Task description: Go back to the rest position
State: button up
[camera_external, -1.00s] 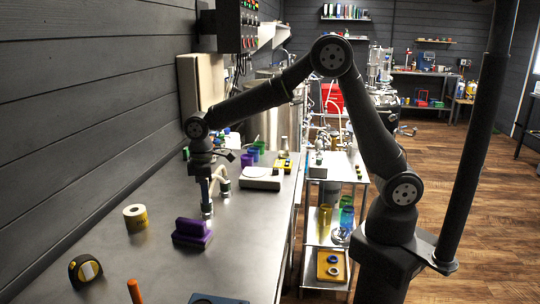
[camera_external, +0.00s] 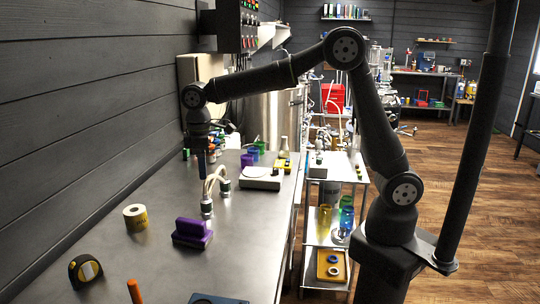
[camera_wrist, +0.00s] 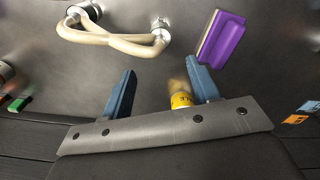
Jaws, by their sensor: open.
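My gripper (camera_external: 201,165) hangs above the steel bench, pointing down, to the left of a beige hose (camera_external: 209,184) with metal end fittings. In the wrist view my gripper (camera_wrist: 160,68) has its two blue fingers spread apart with nothing between the tips. The hose (camera_wrist: 112,40) lies looped beyond the fingers there, apart from them. My arm reaches from its base at the right across to the bench.
A purple block-shaped tool (camera_external: 192,233), a yellow tape roll (camera_external: 136,217) and a tape measure (camera_external: 85,271) are on the near bench. A white scale-like device (camera_external: 262,178) and coloured cups (camera_external: 248,160) stand farther back. The wall (camera_external: 80,110) borders the bench's left.

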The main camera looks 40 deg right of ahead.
aim_at(207, 200)
notch_tip(207, 200, down, 13)
jog(key=shift+s+d+r, duration=0.1)
jog(key=r, duration=0.5)
jog(key=shift+w+d+r, duration=0.1)
jog(key=shift+w+d, duration=0.15)
jog(key=shift+d, duration=0.05)
jog(key=w+d+r, duration=0.3)
jog(key=d+r, duration=0.3)
jog(key=d, duration=0.4)
jog(key=s+d, duration=0.6)
jog(key=s, duration=0.5)
jog(key=s+a+f, duration=0.1)
jog(key=a+f, duration=0.1)
jog(key=a, duration=0.1)
jog(key=s+a+f, duration=0.1)
jog(key=a+f, duration=0.1)
jog(key=a, duration=0.2)
jog(key=s+a+f, duration=0.2)
jog(key=a+f, duration=0.1)
jog(key=a, duration=0.1)
jog(key=shift+a, duration=0.1)
notch_tip(207, 200, down, 2)
jog(key=shift+a+f, duration=0.1)
jog(key=shift+f, duration=0.35)
jog(key=shift+r, duration=0.1)
